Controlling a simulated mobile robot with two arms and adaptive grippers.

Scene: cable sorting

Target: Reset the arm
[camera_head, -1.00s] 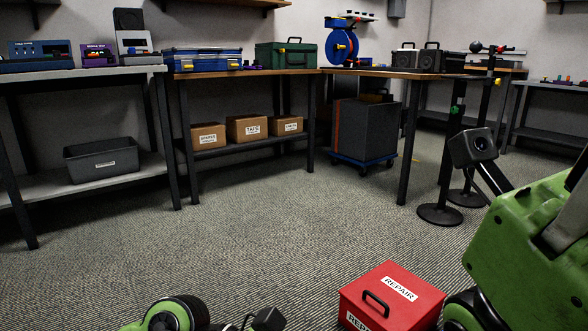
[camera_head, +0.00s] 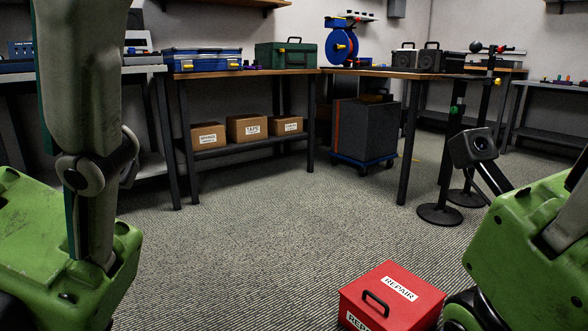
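My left arm (camera_head: 65,245) stands large at the left of the head view. Its green housing is low at the left edge, and a grey jointed link (camera_head: 85,100) rises from it past the top of the picture. My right arm (camera_head: 530,235) shows as a green housing at the right edge, with a grey part running off the picture. A black camera-like box (camera_head: 472,149) juts out on a dark bracket beside it. No fingertips of either gripper show, so I cannot tell their opening. I see nothing held.
A red REPAIR box (camera_head: 390,297) sits low in front, close beside my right arm. A workbench (camera_head: 250,74) with a blue case and a green case (camera_head: 286,54) stands at the back. Black stands (camera_head: 440,213) are near the right. The middle carpet (camera_head: 270,220) is clear.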

